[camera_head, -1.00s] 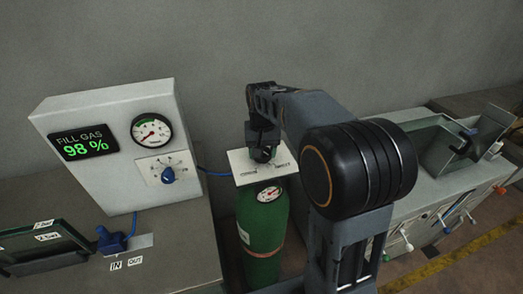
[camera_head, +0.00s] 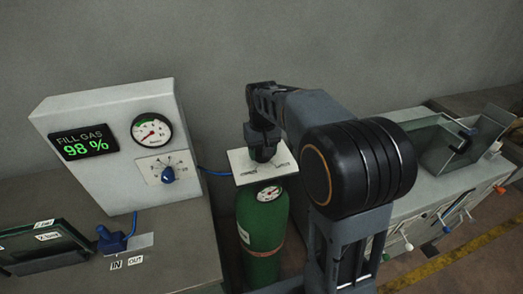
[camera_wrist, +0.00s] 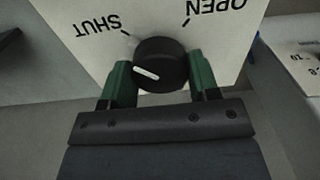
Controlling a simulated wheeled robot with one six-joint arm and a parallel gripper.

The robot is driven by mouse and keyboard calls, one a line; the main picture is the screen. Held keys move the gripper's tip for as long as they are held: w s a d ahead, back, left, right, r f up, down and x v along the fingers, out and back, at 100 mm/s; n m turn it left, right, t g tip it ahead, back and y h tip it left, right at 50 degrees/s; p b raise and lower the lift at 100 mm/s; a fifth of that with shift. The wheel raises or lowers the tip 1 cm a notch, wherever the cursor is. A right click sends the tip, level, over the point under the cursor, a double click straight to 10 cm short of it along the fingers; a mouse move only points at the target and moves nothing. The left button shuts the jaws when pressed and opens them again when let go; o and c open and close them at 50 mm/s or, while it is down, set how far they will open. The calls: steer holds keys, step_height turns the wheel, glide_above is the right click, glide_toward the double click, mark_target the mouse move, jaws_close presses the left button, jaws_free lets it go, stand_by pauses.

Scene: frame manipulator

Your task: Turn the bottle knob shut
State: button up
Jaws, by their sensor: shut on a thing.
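My gripper (camera_head: 263,155) points down over the plate. In the wrist view, its green-padded fingers (camera_wrist: 160,80) stand either side of the round black bottle knob (camera_wrist: 162,56), shut on it. The knob's white pointer line lies nearly crosswise, its outer end to the left. The plate also shows in the wrist view (camera_wrist: 90,12), with SHUT at left and OPEN at right, upside down, each with a tick mark.
A grey panel (camera_head: 105,180) at left has a display (camera_head: 83,143) reading FILL GAS 98 %, a gauge (camera_head: 152,131) and a blue knob (camera_head: 168,175). A blue valve handle (camera_head: 112,240) sits on the bench below. At right is another bench with coloured handles.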

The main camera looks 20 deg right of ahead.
steer(key=o, duration=0.9)
step_height(320, 180, up, 14)
steer(key=shift+f, duration=0.1)
stand_by(0.5)
